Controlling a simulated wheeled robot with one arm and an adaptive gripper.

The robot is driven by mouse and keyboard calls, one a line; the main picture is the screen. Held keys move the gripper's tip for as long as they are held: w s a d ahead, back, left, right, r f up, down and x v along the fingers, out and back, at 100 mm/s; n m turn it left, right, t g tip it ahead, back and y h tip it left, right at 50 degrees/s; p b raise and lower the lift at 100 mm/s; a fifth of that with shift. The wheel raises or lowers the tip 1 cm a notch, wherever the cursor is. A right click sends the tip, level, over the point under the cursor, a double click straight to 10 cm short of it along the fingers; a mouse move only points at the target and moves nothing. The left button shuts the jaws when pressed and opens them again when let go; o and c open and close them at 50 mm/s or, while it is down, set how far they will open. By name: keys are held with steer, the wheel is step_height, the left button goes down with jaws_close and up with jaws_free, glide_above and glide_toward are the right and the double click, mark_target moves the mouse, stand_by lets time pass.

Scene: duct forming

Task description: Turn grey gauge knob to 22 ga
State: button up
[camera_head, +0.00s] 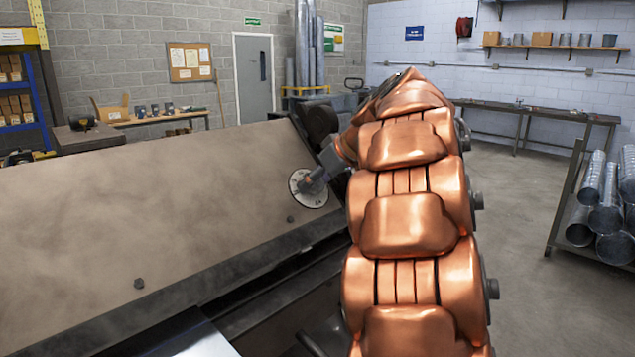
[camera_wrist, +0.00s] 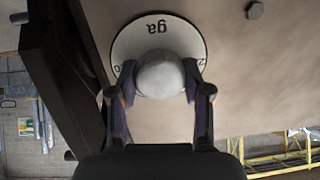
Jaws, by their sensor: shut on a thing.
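The grey gauge knob (camera_wrist: 160,77) sits at the centre of a round white dial plate (camera_wrist: 128,44) in the wrist view. The dial reads "ga", upside down in this view, and its number marks are partly hidden by the knob and fingers. My gripper (camera_wrist: 160,90) is shut on the knob, one finger on each side. In the head view the dial plate (camera_head: 311,197) lies on the sloped brown panel's right end, and my gripper (camera_head: 312,180) reaches it from the upper right. The number the knob points to cannot be read.
A rack of metal ducts (camera_head: 607,220) stands at the right. Open floor (camera_head: 535,200) lies between. A dark workbench (camera_head: 540,113) runs along the back wall.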

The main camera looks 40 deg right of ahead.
steer(key=shift+f+m+b, duration=0.15)
steer(key=shift+m+b, duration=0.45)
steer(key=shift+b, duration=0.25)
steer(key=shift+m+b, duration=0.5)
steer(key=shift+m, duration=0.3)
steer(key=m+p, duration=0.2)
steer(key=m, duration=0.2)
steer(key=shift+m, duration=0.3)
steer(key=m+p, duration=0.2)
steer(key=m, duration=0.1)
steer(key=shift+s+m+t, duration=0.1)
steer(key=shift+m+t, duration=0.2)
steer(key=m+p, duration=0.3)
steer(key=m, duration=0.1)
steer(key=shift+f+m+p, duration=0.1)
steer(key=shift+m+p, duration=0.65)
steer(key=shift+m, duration=0.65)
steer(key=shift+f+h, duration=0.1)
steer(key=shift+h, duration=0.2)
